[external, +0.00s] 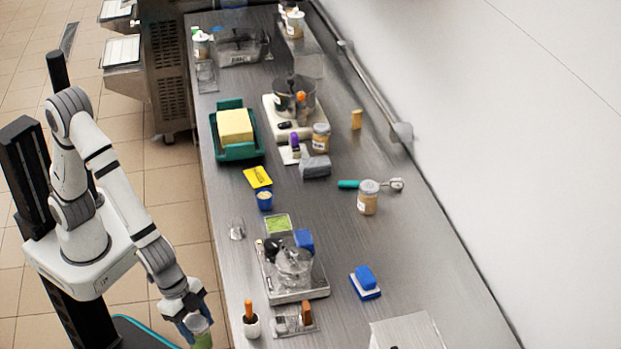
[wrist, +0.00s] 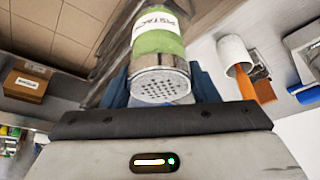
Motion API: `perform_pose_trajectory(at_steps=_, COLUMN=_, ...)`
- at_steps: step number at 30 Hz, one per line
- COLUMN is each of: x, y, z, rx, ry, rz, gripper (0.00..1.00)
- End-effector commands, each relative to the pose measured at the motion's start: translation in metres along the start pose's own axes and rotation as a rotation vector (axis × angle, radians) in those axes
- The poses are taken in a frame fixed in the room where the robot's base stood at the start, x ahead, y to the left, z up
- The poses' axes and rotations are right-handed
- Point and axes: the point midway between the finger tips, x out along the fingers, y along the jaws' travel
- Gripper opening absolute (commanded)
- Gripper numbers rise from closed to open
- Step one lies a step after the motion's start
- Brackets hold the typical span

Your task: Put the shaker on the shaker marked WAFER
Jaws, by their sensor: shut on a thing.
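My gripper (external: 197,322) is shut on a shaker (external: 203,340) with a green band, held off the counter's near left edge, over the floor side. In the wrist view the gripper (wrist: 161,88) grips this shaker (wrist: 158,45) near its perforated metal lid. Its white label starts "PISTAC" and the rest is hidden. Tan-filled jars or shakers with pale labels stand on the counter: one at the right (external: 368,198), one by the far scale (external: 321,138), and others at the far end (external: 295,24), (external: 201,44). Their labels are too small to read, so I cannot tell which is WAFER.
A scale with a clear jug (external: 293,264), a white cup with an orange handle (external: 251,325) and a blue sponge (external: 366,280) occupy the near counter. A teal-handled scoop (external: 350,184) lies beside the right jar. A green tray (external: 238,151) holds a yellow block.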

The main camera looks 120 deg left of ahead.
Motion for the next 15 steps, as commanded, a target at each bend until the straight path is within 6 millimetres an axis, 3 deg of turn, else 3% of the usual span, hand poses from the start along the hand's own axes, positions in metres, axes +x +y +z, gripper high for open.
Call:
perform_pose_trajectory(at_steps=1, x=-0.019, y=0.0, z=-0.01, rx=-0.002, ry=0.011, rz=0.002, gripper=0.28)
perform_pose_trajectory(at_steps=6, x=-0.069, y=0.0, z=-0.03, rx=-0.001, ry=0.007, rz=0.001, gripper=0.28)
perform_pose_trajectory(at_steps=14, x=-0.117, y=0.0, z=-0.049, rx=-0.001, ry=0.004, rz=0.001, gripper=0.28)
perform_pose_trajectory(at_steps=15, x=-0.113, y=-0.009, z=-0.051, rx=-0.016, ry=-0.001, rz=-0.006, gripper=0.28)
